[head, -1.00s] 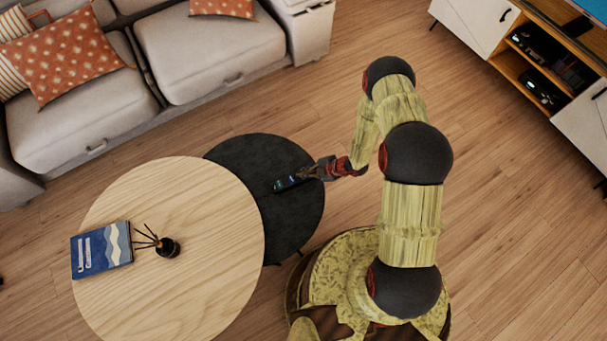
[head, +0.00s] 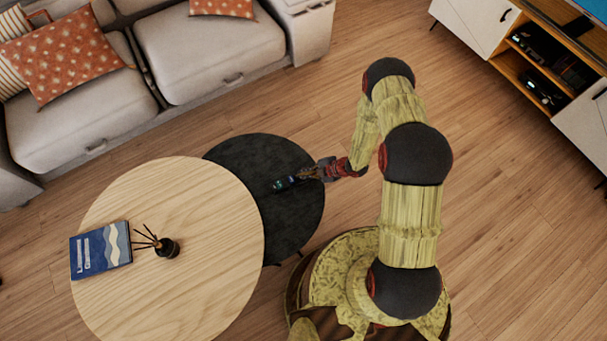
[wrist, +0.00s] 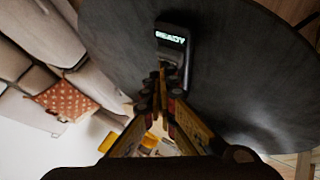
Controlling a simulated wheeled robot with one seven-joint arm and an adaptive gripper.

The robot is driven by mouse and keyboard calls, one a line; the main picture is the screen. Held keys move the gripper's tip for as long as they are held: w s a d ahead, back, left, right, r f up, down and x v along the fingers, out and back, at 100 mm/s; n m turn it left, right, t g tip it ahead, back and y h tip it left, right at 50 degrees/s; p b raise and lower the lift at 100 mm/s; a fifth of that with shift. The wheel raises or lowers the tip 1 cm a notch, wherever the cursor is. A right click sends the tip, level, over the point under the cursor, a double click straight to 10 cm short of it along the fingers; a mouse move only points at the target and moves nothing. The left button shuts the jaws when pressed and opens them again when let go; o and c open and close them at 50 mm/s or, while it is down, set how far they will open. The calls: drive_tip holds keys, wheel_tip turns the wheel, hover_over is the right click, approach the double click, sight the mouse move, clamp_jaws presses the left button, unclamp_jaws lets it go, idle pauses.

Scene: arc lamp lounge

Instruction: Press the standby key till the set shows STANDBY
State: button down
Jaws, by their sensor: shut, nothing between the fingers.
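A small dark set (wrist: 173,30) with a lit display lies on the round black table. In the wrist view its display reads READY. The set also shows in the head view (head: 285,184), with small bluish lit spots, too small to read. My gripper (wrist: 163,78) is shut and empty, its fingertips together over the near part of the set, below the display. In the head view my gripper (head: 306,175) reaches in from the right at the set's right end. The fingers hide the keys, and I cannot tell whether the tips touch the set.
The black table (head: 290,222) is otherwise bare. A round wooden table (head: 200,270) overlaps its left side and holds a blue book (head: 101,250) and a black reed vase (head: 167,248). A grey sofa (head: 210,50) stands behind, a media cabinet (head: 470,22) at upper right.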

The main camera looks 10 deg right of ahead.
drive_tip(key=shift+f+b, duration=0.35)
drive_tip(key=shift+f, duration=0.15)
idle(0.4)
drive_tip(key=shift+r, duration=0.15)
drive_tip(key=shift+r+p, duration=0.95)
drive_tip(key=shift+r, duration=0.15)
drive_tip(key=shift+r+p, duration=1.9)
drive_tip(key=shift+r, duration=0.65)
